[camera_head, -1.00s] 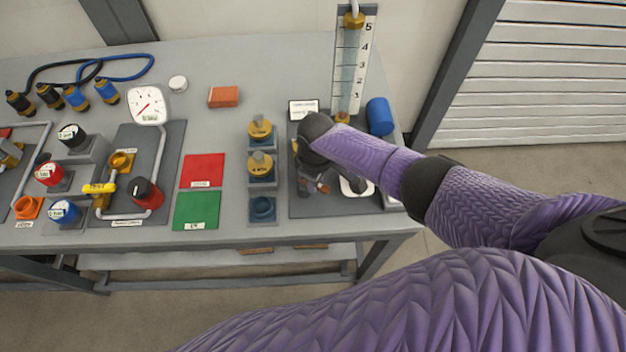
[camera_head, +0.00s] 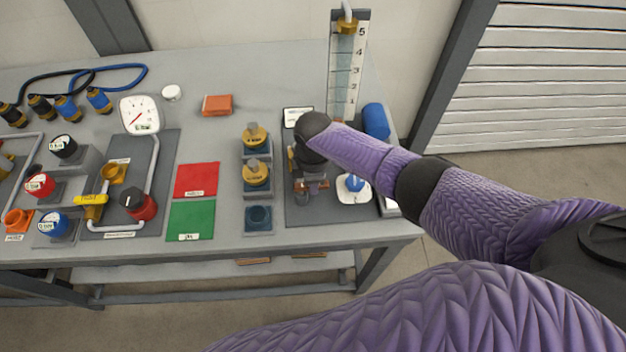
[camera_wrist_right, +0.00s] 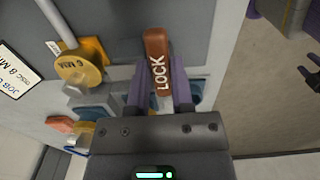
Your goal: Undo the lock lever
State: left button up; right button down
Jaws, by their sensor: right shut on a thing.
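The lock lever (camera_wrist_right: 157,62) is a brown-red bar marked LOCK. It sits between the two purple fingers of my right gripper (camera_wrist_right: 159,92) in the right wrist view, and the fingers are shut on it. In the head view my right gripper (camera_head: 310,177) is over the dark plate at the right end of the bench, and a bit of the brown lever (camera_head: 314,185) shows beside it. My right forearm and wrist hide part of that plate and the lever's mount. My left gripper is not in view.
A white ring with a blue knob (camera_head: 354,184) lies just right of the gripper. A tall level gauge (camera_head: 347,75) and a blue cylinder (camera_head: 376,121) stand behind. Yellow-capped stations (camera_head: 256,173) stand left, beside red (camera_head: 197,180) and green (camera_head: 190,221) mats.

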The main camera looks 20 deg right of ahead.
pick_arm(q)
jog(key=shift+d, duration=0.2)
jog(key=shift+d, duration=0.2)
pick_arm(e)
jog(key=c, duration=0.5)
grip_release()
jog(key=shift+r, duration=0.25)
pick_arm(q)
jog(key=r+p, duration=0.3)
jog(key=p, duration=0.1)
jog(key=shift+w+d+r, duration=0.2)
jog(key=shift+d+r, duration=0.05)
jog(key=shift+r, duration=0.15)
pick_arm(e)
notch_tip(320, 180, up, 9)
jog(key=shift+r, duration=0.2)
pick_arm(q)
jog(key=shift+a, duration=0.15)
